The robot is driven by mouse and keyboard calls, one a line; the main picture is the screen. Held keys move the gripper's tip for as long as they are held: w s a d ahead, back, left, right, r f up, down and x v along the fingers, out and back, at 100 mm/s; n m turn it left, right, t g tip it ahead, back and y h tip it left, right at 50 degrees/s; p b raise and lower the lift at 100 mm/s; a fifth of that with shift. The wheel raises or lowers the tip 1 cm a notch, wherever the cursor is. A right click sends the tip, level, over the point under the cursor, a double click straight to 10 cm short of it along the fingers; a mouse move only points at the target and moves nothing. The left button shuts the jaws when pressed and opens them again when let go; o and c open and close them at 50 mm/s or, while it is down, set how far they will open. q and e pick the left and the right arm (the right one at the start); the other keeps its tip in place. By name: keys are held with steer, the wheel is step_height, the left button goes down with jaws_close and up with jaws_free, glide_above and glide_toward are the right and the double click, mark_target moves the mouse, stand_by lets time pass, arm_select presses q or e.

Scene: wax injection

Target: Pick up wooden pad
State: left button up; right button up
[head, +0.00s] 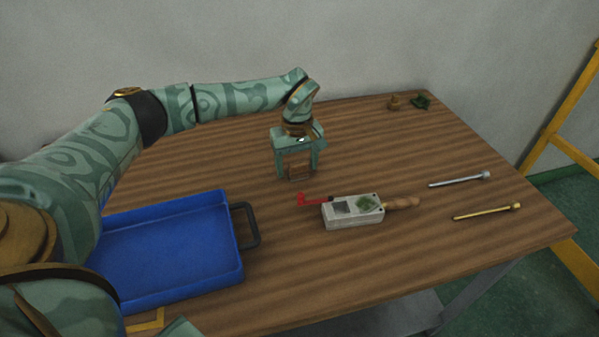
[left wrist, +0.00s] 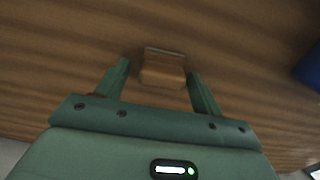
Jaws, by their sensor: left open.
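The wooden pad (head: 300,171) is a small brown block on the wooden table, near the middle in the head view. In the left wrist view the pad (left wrist: 162,71) lies between the two fingers, with a gap to each side. My left gripper (head: 298,175) points down over the pad, open, its fingers on either side of it. The open fingers also show in the left wrist view (left wrist: 159,69). The fingers partly hide the pad in the head view. My right gripper is not in view.
A blue tray (head: 238,263) with a dark handle is at the left. A grey box (head: 351,221) with a red lever and wooden handle is right of the pad. Two metal rods (head: 458,181) (head: 487,212) lie further right.

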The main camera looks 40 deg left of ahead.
arm_select(q)
steer(key=shift+r, duration=0.2)
steer(key=shift+c, duration=0.9)
steer(key=c, duration=0.9)
steer(key=shift+o, duration=0.2)
